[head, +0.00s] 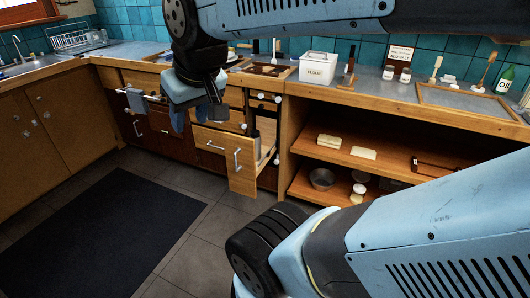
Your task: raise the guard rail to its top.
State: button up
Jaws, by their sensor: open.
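My gripper (190,118) hangs from my arm at the upper middle, pointing down, with its fingers apart and nothing seen between them. It appears in front of the drawer unit; its distance from it is hard to judge. I cannot single out a guard rail with certainty. A thin dark bar (436,168) shows low at the right of the open shelf unit, and my arm hides part of that area. A wooden drawer (243,176) with a pale handle stands pulled out below and right of my gripper.
Open shelves (375,152) hold pale blocks, a metal bowl (321,179) and jars. The counter carries a white bin (318,67), bottles and a framed board (465,98). A grey cloth (136,100) hangs at the left cabinets. A dark mat (95,235) lies on open floor.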

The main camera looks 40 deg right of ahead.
aim_at(276, 144)
jog(key=z, duration=1.2)
jog(key=i, duration=0.95)
jog(key=z, duration=0.6)
jog(key=k, duration=1.2)
jog(key=u, duration=0.15)
